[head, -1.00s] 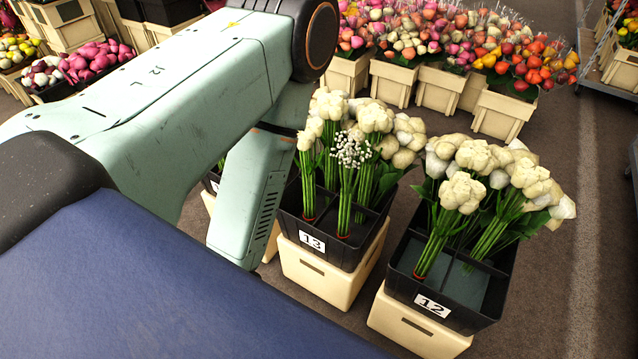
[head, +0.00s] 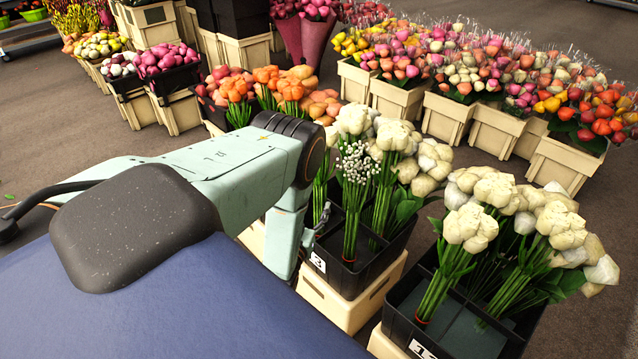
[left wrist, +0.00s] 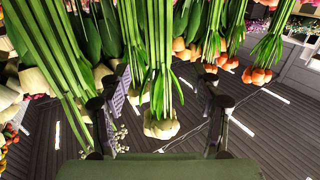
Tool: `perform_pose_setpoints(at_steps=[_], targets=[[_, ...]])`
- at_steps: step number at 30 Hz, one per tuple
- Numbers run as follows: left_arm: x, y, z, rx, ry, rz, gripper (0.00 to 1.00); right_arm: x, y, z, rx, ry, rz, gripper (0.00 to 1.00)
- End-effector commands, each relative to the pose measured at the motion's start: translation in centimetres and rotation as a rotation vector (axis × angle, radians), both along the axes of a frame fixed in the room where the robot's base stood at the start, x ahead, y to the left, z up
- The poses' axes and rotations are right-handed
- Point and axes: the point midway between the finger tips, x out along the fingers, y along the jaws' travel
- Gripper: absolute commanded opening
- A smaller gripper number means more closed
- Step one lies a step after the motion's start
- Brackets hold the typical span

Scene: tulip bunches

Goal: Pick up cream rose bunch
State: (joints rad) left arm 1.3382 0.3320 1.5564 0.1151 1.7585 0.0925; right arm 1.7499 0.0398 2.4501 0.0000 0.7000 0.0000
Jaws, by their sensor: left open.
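Cream rose bunches (head: 354,120) stand upright in the black crate (head: 345,282) with a white label, beside a bunch with small white sprays (head: 357,163). My left gripper (head: 318,228) is at the left side of this crate, mostly hidden behind my arm. In the left wrist view, which looks upside down, my left gripper (left wrist: 158,108) is open. Its fingers are apart on either side of a bunch of green stems with a cream rose head (left wrist: 160,126). I cannot tell whether they touch it. My right gripper is out of view.
A second black crate (head: 400,300) with more cream bunches (head: 470,228) stands at the right front. Orange bunches (head: 265,77) are just behind my arm. Pale bins (head: 445,117) of mixed tulips line the back. Bare floor shows between the rows.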

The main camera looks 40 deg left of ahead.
Motion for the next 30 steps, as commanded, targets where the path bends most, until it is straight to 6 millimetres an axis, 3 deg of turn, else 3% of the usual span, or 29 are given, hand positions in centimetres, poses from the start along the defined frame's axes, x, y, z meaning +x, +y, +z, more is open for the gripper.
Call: perform_pose_setpoints(at_steps=[18,27,30], targets=[[6.4,3.7,0.0,0.004,-0.01,0.001,0.64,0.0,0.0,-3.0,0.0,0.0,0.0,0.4],[7.1,3.7,0.2,0.003,-0.009,0.0,0.64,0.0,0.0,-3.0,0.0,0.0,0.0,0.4],[7.1,3.6,0.2,0.003,-0.009,0.001,0.57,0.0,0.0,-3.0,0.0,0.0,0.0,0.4]])
